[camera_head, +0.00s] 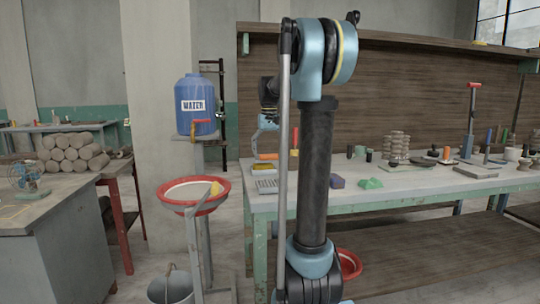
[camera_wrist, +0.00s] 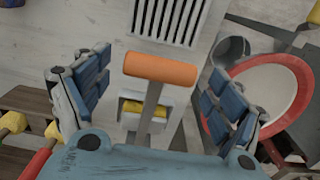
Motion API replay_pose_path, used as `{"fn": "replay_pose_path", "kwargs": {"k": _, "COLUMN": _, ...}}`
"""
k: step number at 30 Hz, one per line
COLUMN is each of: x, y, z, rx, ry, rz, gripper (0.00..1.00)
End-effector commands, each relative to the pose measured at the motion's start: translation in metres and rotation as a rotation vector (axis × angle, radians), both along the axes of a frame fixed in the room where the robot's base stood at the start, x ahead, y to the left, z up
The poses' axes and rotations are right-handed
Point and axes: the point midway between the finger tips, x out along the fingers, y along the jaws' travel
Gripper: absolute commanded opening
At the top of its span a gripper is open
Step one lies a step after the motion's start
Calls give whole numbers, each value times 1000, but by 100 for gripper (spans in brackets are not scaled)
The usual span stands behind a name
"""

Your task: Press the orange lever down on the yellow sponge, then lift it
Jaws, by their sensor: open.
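The orange lever (camera_wrist: 160,68) shows in the wrist view as a thick orange crossbar on a grey stem. A yellow piece (camera_wrist: 132,106), apparently the yellow sponge, sits in a pale holder below the bar, partly behind the stem. In the head view the orange bar (camera_head: 266,156) is at the bench's left end. My gripper (camera_wrist: 158,78) is open, with blue-padded fingers on either side of the lever and visible gaps to both. In the head view my gripper (camera_head: 268,123) is just above the orange bar, partly hidden by my arm.
A slotted grey plate (camera_wrist: 168,20) lies beyond the lever. A red-rimmed basin (camera_head: 165,193) stands left of the bench; its rim (camera_wrist: 238,68) is close to my right finger in the wrist view. A purple block (camera_head: 337,182) and green lump (camera_head: 371,183) lie rightward on the bench.

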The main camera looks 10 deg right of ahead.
Motion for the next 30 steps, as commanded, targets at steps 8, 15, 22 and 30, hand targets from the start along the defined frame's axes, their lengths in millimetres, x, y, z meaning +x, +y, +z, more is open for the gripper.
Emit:
{"fn": "replay_pose_path", "kwargs": {"k": 8, "x": 0, "y": 0, "z": -8, "rx": 0, "ry": 0, "rz": 0, "gripper": 87}}
{"fn": "replay_pose_path", "kwargs": {"k": 15, "x": 0, "y": 0, "z": -8, "rx": 0, "ry": 0, "rz": 0, "gripper": 66}}
{"fn": "replay_pose_path", "kwargs": {"k": 22, "x": 0, "y": -9, "z": -7, "rx": 0, "ry": 0, "rz": -3, "gripper": 24}}
{"fn": "replay_pose_path", "kwargs": {"k": 30, "x": 3, "y": -2, "z": 2, "rx": -3, "ry": -1, "rz": -2, "gripper": 24}}
